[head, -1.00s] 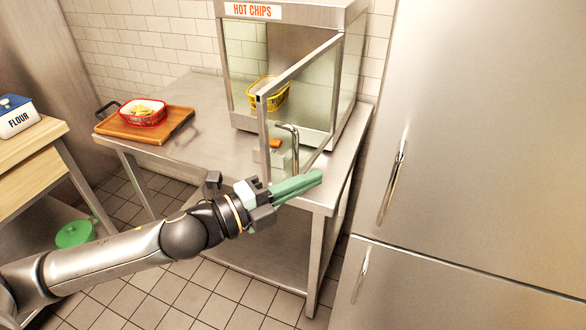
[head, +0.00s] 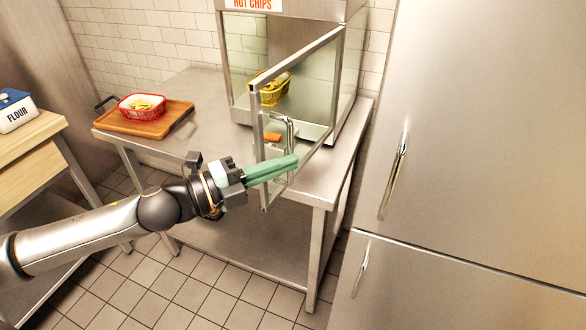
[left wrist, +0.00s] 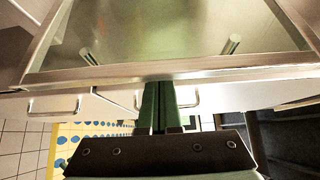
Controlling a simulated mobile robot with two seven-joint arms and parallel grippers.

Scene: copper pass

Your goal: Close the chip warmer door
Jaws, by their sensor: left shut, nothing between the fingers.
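The chip warmer (head: 354,75) stands on the steel table at the back. Its glass door (head: 318,105), in a metal frame, stands open, swung out toward me from the warmer's right side. A bent metal handle (head: 288,124) is on the door. My left gripper (head: 296,161), with green fingers, is shut and empty at the lower part of the door, just below the handle. Whether it touches the door cannot be told. In the left wrist view the fingers (left wrist: 160,86) point at a metal bar of the frame (left wrist: 215,70), with glass beyond it. My right gripper is not in view.
A yellow basket of chips (head: 270,92) is inside the warmer. A red basket (head: 142,107) sits on a wooden board (head: 165,124) at the table's left. A tall steel fridge (head: 470,130) stands close on the right. The steel table (head: 205,155) is clear between board and warmer.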

